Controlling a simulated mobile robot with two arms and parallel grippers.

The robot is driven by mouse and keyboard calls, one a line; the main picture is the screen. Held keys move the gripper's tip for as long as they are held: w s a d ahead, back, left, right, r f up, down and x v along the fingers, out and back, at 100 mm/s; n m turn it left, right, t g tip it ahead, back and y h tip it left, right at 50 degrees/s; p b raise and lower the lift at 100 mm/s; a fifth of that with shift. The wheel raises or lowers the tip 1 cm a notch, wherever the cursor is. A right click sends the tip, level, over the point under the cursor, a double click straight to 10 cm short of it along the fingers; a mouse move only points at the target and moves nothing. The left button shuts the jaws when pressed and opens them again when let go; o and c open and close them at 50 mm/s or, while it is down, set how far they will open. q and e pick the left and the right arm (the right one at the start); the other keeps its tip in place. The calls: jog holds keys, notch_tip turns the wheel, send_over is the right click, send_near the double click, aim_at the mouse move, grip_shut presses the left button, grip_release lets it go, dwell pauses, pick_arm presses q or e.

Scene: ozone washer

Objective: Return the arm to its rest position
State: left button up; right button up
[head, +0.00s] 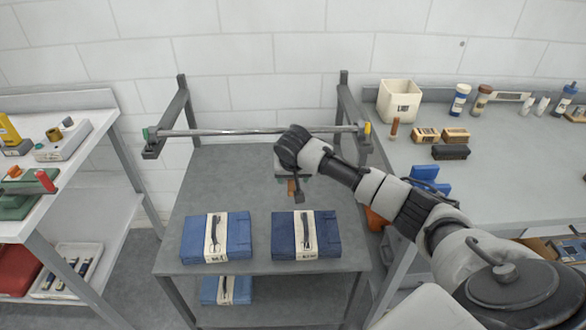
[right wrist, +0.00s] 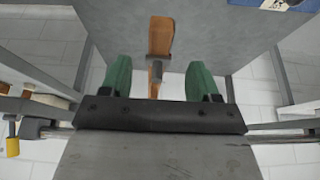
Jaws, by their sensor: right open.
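My right arm reaches in from the right in the head view, over the grey table (head: 195,188). Its gripper (head: 291,190) is over the table's back middle, partly hidden by the wrist. In the right wrist view the gripper (right wrist: 160,78) has two green fingers set wide apart. A brown, wooden-looking tool (right wrist: 160,36) with a metal part lies between and beyond them, with gaps on both sides. I cannot tell its height above the table. My left gripper is not in view.
Two blue cases (head: 232,238) (head: 288,238) stand near the table's front edge. A metal bar (head: 225,132) crosses behind on two uprights. The right bench holds a white bin (head: 398,103), brushes (head: 455,135) and bottles. A left bench (head: 92,132) stands apart.

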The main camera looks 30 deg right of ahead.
jog(key=v, duration=0.6)
jog(key=s+a+f+n+y, duration=0.3)
jog(key=s+a+f+n, duration=0.3)
jog(key=s+a+f, duration=0.65)
jog(key=s+a+r+n, duration=0.1)
jog(key=s, duration=0.9)
jog(key=s+a+r+n, duration=0.1)
jog(key=s+a, duration=0.1)
jog(key=s, duration=0.9)
notch_tip(320, 180, down, 27)
jog(key=g, duration=0.2)
jog(key=s+d+f+g, duration=0.1)
jog(key=s+d+f, duration=0.2)
jog(key=s+f, duration=1.2)
jog(key=shift+s+f+n+h, duration=0.3)
jog(key=shift+s+n, duration=0.1)
jog(key=shift+s, duration=0.5)
